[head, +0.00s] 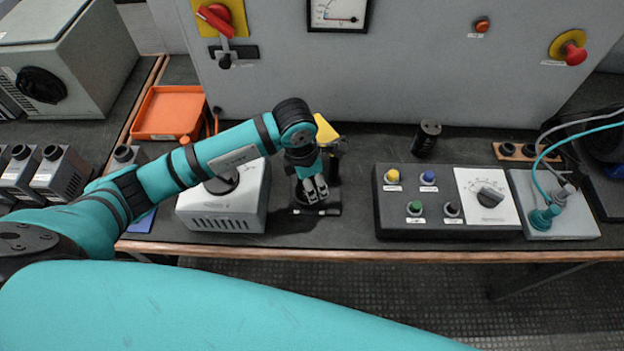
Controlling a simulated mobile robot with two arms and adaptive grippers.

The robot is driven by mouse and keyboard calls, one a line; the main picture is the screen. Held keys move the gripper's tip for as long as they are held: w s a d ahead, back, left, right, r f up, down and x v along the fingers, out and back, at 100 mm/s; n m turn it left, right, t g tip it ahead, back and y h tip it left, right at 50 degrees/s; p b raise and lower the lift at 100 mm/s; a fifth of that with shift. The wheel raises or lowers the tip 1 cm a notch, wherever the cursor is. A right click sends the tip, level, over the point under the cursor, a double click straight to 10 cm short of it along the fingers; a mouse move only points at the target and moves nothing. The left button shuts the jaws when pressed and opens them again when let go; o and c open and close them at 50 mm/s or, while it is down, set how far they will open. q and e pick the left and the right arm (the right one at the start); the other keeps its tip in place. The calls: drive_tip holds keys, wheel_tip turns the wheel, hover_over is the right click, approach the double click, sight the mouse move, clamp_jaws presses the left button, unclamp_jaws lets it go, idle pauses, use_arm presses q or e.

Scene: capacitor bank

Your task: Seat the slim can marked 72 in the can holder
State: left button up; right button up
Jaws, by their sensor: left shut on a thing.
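My left gripper (313,190) reaches down from the teal arm at the middle of the bench, over a dark holder-like base (328,212) with a small pale label at its front. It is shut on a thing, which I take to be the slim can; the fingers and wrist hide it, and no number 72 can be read. I cannot tell whether the can touches the holder. Another black can (427,138) stands upright on the bench to the right, its marking too small to read. My right gripper is not in view.
A pale grey vented box (223,205) stands close left of the gripper. A button panel (445,205) with a dial stands to the right. An orange tray (171,112) lies back left. The grey cabinet (400,60) closes off the rear. The bench's front edge is near.

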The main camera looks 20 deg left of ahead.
use_arm(q)
drive_tip(key=shift+f, duration=0.35)
drive_tip(key=o, duration=1.5)
drive_tip(key=shift+o, duration=0.2)
drive_tip(key=r, duration=0.4)
drive_tip(key=a+r, duration=0.1)
drive_tip(key=r, duration=0.3)
drive_tip(key=s+r, duration=0.1)
drive_tip(key=r, duration=0.3)
drive_tip(key=shift+a, duration=0.2)
drive_tip(key=shift+s+f, duration=0.15)
